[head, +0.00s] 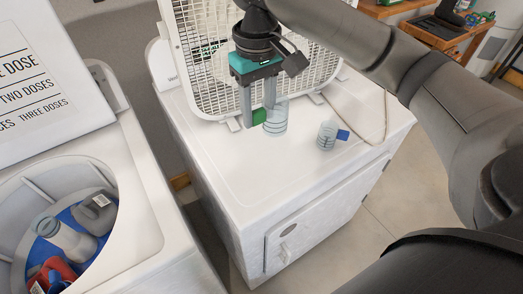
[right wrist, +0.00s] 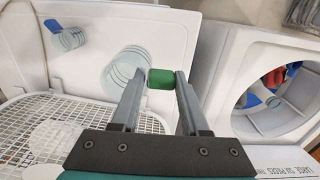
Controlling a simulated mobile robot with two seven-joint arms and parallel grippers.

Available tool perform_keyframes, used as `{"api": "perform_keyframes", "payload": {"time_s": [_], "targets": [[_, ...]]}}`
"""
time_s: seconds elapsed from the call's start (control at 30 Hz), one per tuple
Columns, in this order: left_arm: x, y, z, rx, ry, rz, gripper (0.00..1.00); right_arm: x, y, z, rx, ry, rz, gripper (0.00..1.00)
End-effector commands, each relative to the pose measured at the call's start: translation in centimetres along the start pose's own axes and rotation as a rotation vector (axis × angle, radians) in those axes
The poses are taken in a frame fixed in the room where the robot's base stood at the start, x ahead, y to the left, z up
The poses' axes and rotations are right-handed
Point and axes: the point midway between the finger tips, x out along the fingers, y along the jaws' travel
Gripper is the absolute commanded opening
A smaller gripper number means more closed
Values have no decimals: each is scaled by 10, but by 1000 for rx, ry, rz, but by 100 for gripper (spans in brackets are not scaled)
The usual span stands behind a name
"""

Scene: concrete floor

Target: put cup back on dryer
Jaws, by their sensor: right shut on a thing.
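My right gripper (head: 257,116) is shut on the green handle (head: 259,117) of a clear cup with dark marking lines (head: 276,119). The cup is upright, over the top of the white dryer (head: 235,165), in front of the box fan. I cannot tell whether its base touches the dryer top. A second clear cup with a blue handle (head: 327,136) stands on the dryer to the right. My left gripper is not in view.
A white box fan (head: 205,45) stands at the back of the dryer. An open washer (head: 150,215) at the left holds several bottles and coloured items. The dryer's front left top is clear. A wooden workbench (head: 440,30) is at the far right.

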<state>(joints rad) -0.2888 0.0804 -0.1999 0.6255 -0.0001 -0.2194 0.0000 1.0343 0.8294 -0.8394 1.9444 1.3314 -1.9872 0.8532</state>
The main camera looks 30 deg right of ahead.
Motion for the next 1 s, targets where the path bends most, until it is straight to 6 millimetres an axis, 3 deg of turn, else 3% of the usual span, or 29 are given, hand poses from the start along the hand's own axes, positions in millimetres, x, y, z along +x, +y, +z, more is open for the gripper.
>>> {"api": "perform_keyframes", "payload": {"time_s": [0.07,0.17,0.6,1.0], "targets": [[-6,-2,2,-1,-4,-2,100,-14,2,-2,-9,1,-5,0],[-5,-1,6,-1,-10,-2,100,-11,2,-2,-13,-3,-7,0],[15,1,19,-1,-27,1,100,99,2,-1,-13,-5,-5,0],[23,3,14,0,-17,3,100,147,2,-1,-12,-3,-5,0]]}}
